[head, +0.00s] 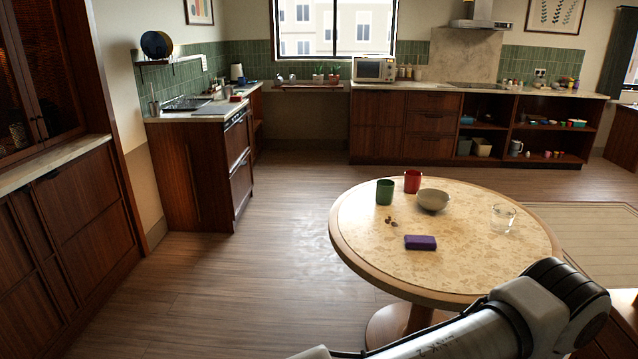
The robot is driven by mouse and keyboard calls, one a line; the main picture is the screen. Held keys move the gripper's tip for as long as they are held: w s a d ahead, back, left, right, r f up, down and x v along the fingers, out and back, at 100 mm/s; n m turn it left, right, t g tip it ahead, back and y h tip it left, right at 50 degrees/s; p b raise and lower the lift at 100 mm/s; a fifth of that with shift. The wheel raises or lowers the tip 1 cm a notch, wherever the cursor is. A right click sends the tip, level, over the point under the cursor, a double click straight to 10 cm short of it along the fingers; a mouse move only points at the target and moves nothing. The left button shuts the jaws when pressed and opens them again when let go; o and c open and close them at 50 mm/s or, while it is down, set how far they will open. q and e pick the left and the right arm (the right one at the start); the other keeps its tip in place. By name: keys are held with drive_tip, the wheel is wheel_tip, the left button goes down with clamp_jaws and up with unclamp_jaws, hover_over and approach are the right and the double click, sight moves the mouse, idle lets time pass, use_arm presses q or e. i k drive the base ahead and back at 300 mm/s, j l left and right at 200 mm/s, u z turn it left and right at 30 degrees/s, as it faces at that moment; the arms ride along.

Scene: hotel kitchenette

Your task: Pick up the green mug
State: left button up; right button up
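The green mug (384,191) stands upright on the round table (460,262), near its far left edge. A red mug (412,181) stands just behind it to the right, and a pale bowl (432,200) is to its right. Part of one of my arms crosses the lower right of the head view, in front of the table. Neither gripper shows, and nothing is seen touching the green mug.
The table also holds a purple block (420,242), a clear glass bowl (502,216) and some small brown pieces (391,221). Open wooden floor (270,240) lies left of the table. Cabinets (75,220) line the left side and a counter (430,90) runs along the back.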

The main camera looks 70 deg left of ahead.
sight(384, 187)
drive_tip(key=u, duration=1.9)
